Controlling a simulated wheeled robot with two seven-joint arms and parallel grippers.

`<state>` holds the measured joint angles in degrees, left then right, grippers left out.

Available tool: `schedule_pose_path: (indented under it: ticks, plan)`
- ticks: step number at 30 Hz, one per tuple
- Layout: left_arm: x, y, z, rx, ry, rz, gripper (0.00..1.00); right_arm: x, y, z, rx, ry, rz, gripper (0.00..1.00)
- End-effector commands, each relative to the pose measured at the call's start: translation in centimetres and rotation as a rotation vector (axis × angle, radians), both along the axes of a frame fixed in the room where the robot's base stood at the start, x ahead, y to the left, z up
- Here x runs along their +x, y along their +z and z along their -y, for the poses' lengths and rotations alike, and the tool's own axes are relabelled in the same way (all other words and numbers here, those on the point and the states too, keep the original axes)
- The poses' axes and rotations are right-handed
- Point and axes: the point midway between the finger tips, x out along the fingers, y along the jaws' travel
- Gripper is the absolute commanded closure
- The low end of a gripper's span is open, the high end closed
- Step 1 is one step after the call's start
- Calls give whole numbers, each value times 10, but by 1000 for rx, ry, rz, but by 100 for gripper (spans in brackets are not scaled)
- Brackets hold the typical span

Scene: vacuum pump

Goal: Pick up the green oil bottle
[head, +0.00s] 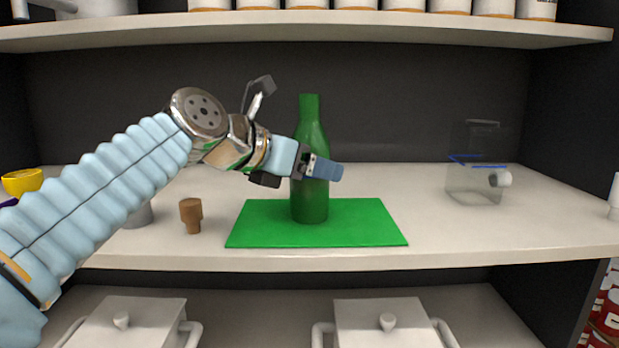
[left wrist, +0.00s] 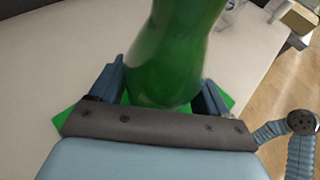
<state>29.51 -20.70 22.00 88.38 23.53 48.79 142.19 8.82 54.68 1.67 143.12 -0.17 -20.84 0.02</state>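The green oil bottle (head: 310,128) stands upright on a green mat (head: 370,228) on the middle shelf. My left gripper (head: 322,168) is at the lower half of the bottle, reaching in from the left. In the left wrist view the bottle (left wrist: 170,50) is between the two fingers of my left gripper (left wrist: 162,85). The fingers are spread wide, one on each side of it, and a narrow strip of green mat shows beside the left finger. The side of the bottle behind the gripper is hidden. My right gripper is not in view.
A brown stopper (head: 191,214) stands left of the mat, near a grey object (head: 140,215) and a yellow bowl (head: 22,181). A clear container (head: 475,180) stands at the right. The upper shelf (head: 330,29) hangs above, and the shelf right of the mat is mostly clear.

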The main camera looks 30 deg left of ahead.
Motion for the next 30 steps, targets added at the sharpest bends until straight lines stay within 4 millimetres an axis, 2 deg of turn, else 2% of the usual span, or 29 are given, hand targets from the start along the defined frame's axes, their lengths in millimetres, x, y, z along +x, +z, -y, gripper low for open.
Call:
schedule_pose_path:
  ticks: [1, 9, 16, 20, 25, 30]
  plan:
    - [0, 0, 0, 0, 0, 0, 31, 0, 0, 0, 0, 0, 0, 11]
    - [0, 1, 0, 0, 0, 2, 70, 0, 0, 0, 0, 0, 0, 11]
    - [0, 2, 0, -1, 0, 2, 70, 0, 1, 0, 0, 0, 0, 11]
    - [0, 10, 0, 0, 0, 1, 70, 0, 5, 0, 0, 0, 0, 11]
    - [-1, 40, -2, -1, 2, 2, 70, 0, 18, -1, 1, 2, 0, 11]
    - [-34, 82, -17, 0, 2, 6, 70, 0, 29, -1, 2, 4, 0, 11]
